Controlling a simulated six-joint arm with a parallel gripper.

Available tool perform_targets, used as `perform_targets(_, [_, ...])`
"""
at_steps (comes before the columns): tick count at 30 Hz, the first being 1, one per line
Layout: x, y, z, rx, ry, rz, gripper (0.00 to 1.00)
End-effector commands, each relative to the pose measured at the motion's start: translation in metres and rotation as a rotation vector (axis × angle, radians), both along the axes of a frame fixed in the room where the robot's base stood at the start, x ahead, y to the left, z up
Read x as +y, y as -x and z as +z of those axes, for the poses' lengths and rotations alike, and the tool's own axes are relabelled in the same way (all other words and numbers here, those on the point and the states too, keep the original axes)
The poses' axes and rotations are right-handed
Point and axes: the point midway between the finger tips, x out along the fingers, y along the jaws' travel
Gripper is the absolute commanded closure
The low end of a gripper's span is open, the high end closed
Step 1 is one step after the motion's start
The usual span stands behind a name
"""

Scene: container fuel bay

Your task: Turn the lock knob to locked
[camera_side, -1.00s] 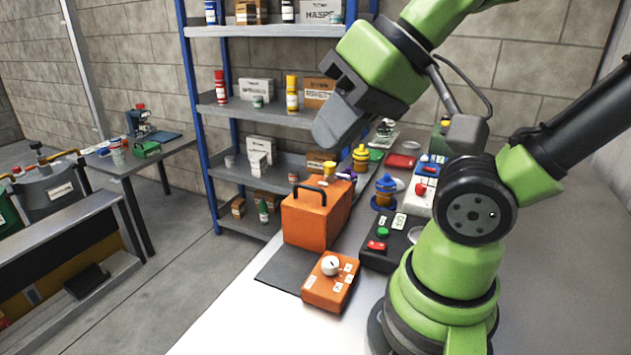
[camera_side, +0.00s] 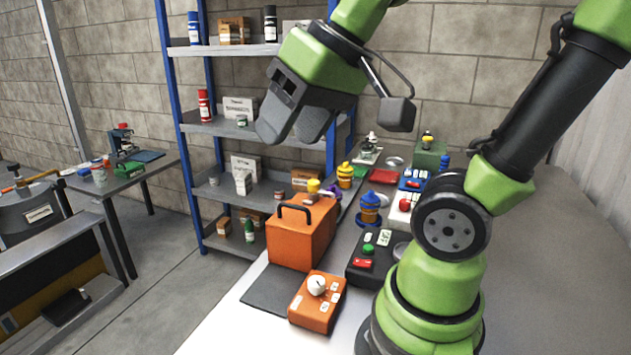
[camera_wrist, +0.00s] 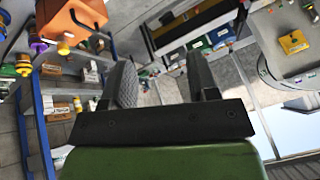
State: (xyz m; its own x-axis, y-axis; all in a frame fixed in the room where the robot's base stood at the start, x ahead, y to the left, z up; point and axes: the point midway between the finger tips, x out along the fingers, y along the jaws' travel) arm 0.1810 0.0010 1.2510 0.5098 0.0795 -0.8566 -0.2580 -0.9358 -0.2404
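The white lock knob (camera_side: 316,285) sits on top of a small orange box (camera_side: 312,312) with white labels, near the front edge of the work surface. The labels are too small to read, so the knob's setting cannot be told. My gripper (camera_side: 290,128) is high above and slightly left of the knob in the side view, well apart from it and touching nothing. In the wrist view my gripper (camera_wrist: 162,75) shows its two dark fingers spread with nothing between them. I cannot make out the knob in the wrist view.
A larger orange case (camera_side: 302,235) with a black handle stands just behind the knob box. A black box (camera_side: 370,258) with green and red buttons is to its right. Blue-framed shelves (camera_side: 243,130) stand at the back left. A dark mat (camera_side: 270,292) lies bare left of the box.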

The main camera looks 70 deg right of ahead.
Motion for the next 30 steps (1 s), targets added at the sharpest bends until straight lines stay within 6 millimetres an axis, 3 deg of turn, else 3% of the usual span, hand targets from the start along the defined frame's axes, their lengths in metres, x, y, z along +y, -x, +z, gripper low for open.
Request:
perform_targets(3, [-0.037, -0.036, 0.002, 0.101, 0.066, -0.009, 0.46])
perform_targets(9, [-0.115, -0.079, -0.016, 0.272, 0.131, 0.007, 0.46])
perform_targets(13, [-0.172, -0.091, -0.041, 0.38, 0.137, 0.023, 0.46])
perform_targets(18, [-0.231, -0.089, -0.076, 0.483, 0.118, 0.046, 0.46])
perform_targets(23, [-0.257, -0.083, -0.096, 0.526, 0.104, 0.061, 0.46])
perform_targets(30, [-0.261, -0.081, -0.119, 0.537, 0.099, 0.069, 0.46])
